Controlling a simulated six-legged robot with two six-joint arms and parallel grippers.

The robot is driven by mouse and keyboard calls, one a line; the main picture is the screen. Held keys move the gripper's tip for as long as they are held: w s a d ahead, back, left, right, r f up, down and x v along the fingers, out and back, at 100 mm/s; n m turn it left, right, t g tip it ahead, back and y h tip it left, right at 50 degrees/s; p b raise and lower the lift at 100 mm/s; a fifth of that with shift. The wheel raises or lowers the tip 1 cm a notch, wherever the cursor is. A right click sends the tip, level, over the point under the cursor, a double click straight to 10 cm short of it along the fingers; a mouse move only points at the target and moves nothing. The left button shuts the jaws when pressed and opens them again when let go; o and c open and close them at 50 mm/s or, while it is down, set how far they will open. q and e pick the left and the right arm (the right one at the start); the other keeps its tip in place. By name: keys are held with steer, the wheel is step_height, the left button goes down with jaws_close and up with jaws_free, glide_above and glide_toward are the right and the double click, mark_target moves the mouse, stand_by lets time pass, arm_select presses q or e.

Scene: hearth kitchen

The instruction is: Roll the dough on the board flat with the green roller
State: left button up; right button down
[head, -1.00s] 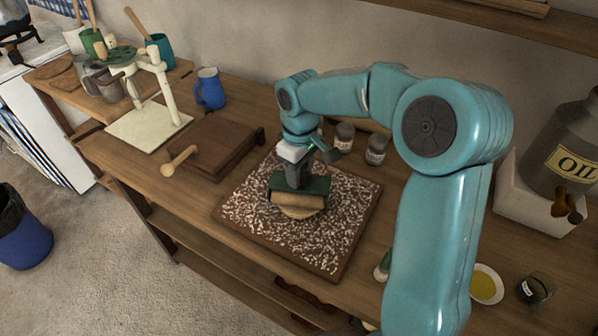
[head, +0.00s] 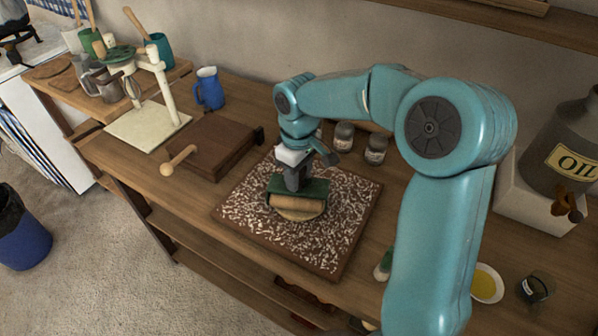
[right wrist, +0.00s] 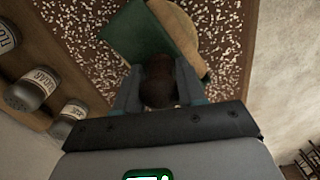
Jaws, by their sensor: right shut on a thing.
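The green roller (head: 315,189) has a green frame and a pale wooden cylinder (head: 297,203). It rests over the dough (head: 300,214), a flat pale round on the floury brown board (head: 338,235). My right gripper (head: 296,181) is shut on the roller's dark handle, above the board. In the right wrist view the fingers clasp the dark handle (right wrist: 158,80), with the green frame (right wrist: 140,38) and the pale cylinder beyond it. The roller hides part of the dough. My left gripper is not in view.
Jars (head: 376,150) stand behind the board. A brown wooden box with a handle (head: 212,146) lies to its left, with a cream stand (head: 150,118) and a blue jug (head: 209,88) farther back. A yellow dish (head: 486,284) and an oil can (head: 562,150) are at right.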

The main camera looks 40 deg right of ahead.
steer(key=shift+s+a, duration=0.15)
steer(key=shift+a, duration=0.05)
steer(key=shift+w+d+p, duration=0.35)
steer(key=shift+w+d, duration=0.05)
steer(key=shift+d, duration=0.2)
steer(key=shift+s+a+f+b, duration=0.25)
steer(key=shift+a+f+b, duration=0.05)
steer(key=shift+a+b, duration=0.05)
steer(key=shift+s+a, duration=0.25)
steer(key=shift+a, duration=0.1)
steer(key=shift+w+d+p, duration=0.4)
steer(key=shift+w+d, duration=0.05)
steer(key=shift+d, duration=0.2)
steer(key=shift+s+a+b, duration=0.3)
steer(key=shift+s+a, duration=0.15)
steer(key=shift+a, duration=0.1)
steer(key=shift+w+d+r, duration=0.15)
steer(key=shift+r, duration=0.05)
steer(key=shift+w+d+p, duration=0.2)
steer(key=shift+d+p, duration=0.05)
steer(key=shift+p, duration=0.2)
steer(key=shift+w+d, duration=0.2)
steer(key=shift+d, duration=0.05)
steer(key=shift+s+a+b, duration=0.3)
steer(key=shift+s+a, duration=0.2)
steer(key=shift+a, duration=0.15)
